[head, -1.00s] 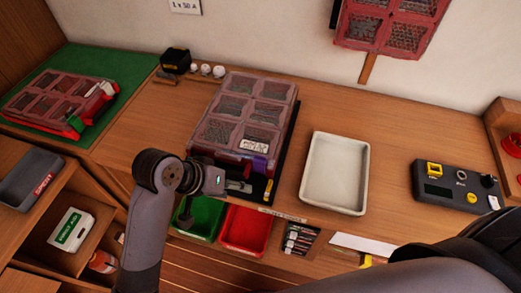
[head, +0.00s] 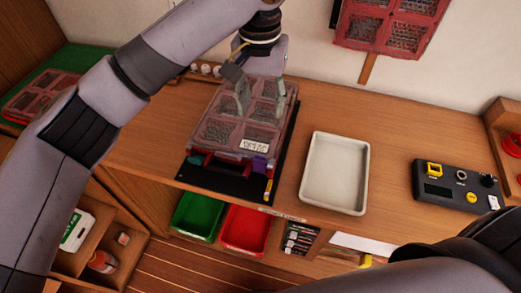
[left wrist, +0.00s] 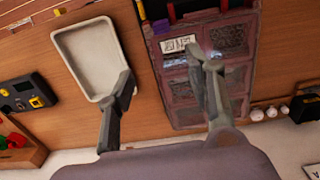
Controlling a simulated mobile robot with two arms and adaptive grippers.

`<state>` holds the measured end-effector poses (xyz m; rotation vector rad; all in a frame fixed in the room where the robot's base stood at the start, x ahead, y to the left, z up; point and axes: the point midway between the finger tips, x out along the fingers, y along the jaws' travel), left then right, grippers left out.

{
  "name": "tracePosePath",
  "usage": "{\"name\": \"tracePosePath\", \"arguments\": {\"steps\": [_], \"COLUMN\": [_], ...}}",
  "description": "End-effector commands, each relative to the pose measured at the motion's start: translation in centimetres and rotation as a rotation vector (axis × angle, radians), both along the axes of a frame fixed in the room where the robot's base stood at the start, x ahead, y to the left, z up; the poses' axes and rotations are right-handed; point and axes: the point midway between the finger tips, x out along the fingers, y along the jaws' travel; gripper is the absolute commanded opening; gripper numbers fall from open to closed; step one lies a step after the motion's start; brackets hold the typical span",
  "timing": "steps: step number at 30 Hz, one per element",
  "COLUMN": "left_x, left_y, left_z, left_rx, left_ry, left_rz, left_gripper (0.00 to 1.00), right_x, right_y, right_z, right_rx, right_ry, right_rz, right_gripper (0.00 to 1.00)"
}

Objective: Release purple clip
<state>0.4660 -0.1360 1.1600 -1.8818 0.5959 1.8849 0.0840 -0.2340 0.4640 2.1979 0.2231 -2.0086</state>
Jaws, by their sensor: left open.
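The purple clip (head: 259,165) sits at the front right corner of the red case with clear windowed compartments (head: 216,133). Its fastening is too small to make out. The clip also shows in the left wrist view (left wrist: 160,27), at the case's edge beside a white label. My left gripper (head: 261,111) is open and empty, raised above the back part of the case, away from the clip. In the left wrist view its fingers (left wrist: 161,64) are spread wide, one overlapping the case and one the pale tray. My right gripper is out of view.
The case lies on a black mat (head: 212,187). A pale empty tray (head: 335,172) stands to its right, then a dark control box (head: 455,190). Green (head: 197,215) and red (head: 245,229) bins sit below the front edge. Bench around the tray is clear.

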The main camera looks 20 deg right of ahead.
Motion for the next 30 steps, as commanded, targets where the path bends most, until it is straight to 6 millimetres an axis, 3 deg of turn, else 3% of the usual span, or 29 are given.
{"name": "tracePosePath", "arguments": {"steps": [4, 7, 24, 30], "left_x": [0.2, 0.1, 0.1, 0.1], "left_y": [0.1, 0.2, 0.1, 0.1], "left_z": [-0.3, -1.7, -13.6, -16.1], "left_rx": [0.017, 0.016, 0.014, 0.013], "left_ry": [-0.004, -0.003, -0.004, -0.004], "left_rz": [0.011, 0.010, 0.009, 0.009], "left_gripper": [0.48, 0.48, 0.48, 0.48], "right_x": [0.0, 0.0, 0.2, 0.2], "right_y": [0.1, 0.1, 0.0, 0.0], "right_z": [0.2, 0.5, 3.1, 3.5], "right_rx": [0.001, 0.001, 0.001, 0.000], "right_ry": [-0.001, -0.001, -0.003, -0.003], "right_rz": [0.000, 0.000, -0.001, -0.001], "right_gripper": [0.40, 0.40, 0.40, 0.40]}}
